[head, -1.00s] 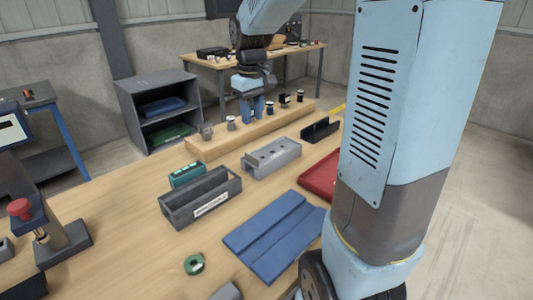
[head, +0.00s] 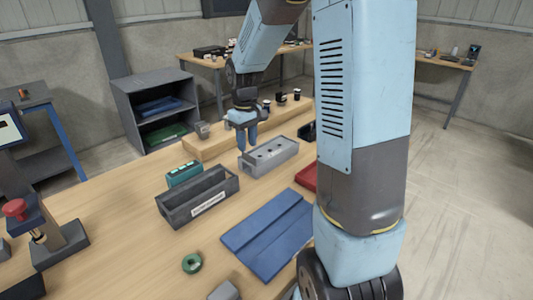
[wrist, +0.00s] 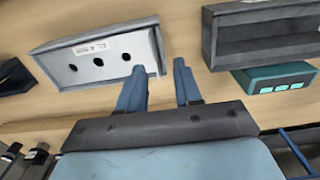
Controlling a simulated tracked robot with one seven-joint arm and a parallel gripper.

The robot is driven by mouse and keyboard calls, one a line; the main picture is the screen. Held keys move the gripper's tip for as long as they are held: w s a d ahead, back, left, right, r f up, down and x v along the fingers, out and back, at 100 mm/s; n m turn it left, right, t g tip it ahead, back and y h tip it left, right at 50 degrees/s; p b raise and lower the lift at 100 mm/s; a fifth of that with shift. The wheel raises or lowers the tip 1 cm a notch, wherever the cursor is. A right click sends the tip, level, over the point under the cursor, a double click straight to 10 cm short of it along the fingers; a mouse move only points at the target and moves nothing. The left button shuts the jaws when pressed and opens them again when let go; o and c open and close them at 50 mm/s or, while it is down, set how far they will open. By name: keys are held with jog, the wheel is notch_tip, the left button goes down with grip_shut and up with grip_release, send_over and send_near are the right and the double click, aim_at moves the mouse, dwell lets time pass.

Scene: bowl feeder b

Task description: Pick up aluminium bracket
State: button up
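No part is clearly marked as the aluminium bracket. A light grey, metal-looking open piece (head: 270,158) with three round holes may be it, but I cannot tell for certain. It also shows at upper left in the wrist view (wrist: 85,70), with a white label. A small grey block (head: 225,291) is cut by the bottom edge of the head view. My gripper (head: 247,146) points down by the left end of the holed piece. In the wrist view its fingers (wrist: 160,66) are apart with nothing between them, near that piece's right end.
A dark grey bin (head: 172,211) and a teal box (head: 184,174) stand close to the left. A wooden ledge (head: 205,149) with small jars runs behind.

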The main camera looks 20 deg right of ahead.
aim_at(252, 158)
jog(key=shift+w+d+f, duration=0.15)
jog(key=shift+f, duration=1.2)
jog(key=shift+w+d+f, duration=0.15)
jog(key=shift+f, duration=1.15)
jog(key=shift+c, duration=0.5)
grip_shut()
